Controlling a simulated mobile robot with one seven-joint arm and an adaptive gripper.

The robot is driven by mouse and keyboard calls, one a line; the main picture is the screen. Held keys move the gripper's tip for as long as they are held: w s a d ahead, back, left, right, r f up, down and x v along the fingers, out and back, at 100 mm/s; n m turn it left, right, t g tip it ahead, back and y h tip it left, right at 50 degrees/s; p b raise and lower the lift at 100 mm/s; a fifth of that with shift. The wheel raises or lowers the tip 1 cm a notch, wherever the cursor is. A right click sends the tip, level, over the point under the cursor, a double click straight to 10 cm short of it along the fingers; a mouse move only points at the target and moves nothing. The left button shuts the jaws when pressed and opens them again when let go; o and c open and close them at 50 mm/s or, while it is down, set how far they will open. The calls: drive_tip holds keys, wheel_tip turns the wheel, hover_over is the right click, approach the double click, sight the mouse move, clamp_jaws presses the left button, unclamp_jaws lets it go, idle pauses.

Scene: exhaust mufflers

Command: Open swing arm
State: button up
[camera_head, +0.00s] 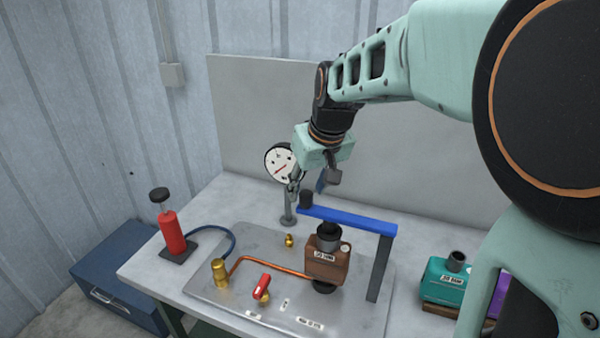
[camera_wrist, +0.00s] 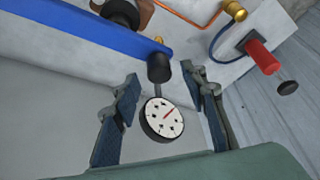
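The swing arm is a blue bar (camera_head: 350,220) with a dark upright post at its right end and a black cylindrical knob (camera_head: 306,200) at its left end. It spans over a brown muffler (camera_head: 327,263) on the metal plate. My gripper (camera_head: 327,184) is above and behind the bar's left end. In the wrist view, the two fingers of my gripper (camera_wrist: 166,98) are spread wide with nothing gripped. The blue bar (camera_wrist: 85,32) enters from the upper left, and the black knob (camera_wrist: 160,67) lies just beyond the fingertips, between them in the picture.
A round white gauge (camera_head: 281,163) on a stand is close to my gripper; it also shows between the fingers in the wrist view (camera_wrist: 162,117). A red pump (camera_head: 171,232) stands left, and a teal muffler (camera_head: 445,280) right. A grey panel (camera_head: 250,110) stands behind.

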drive_tip(key=shift+b+x, duration=0.6)
drive_tip(key=shift+x, duration=0.75)
clamp_jaws()
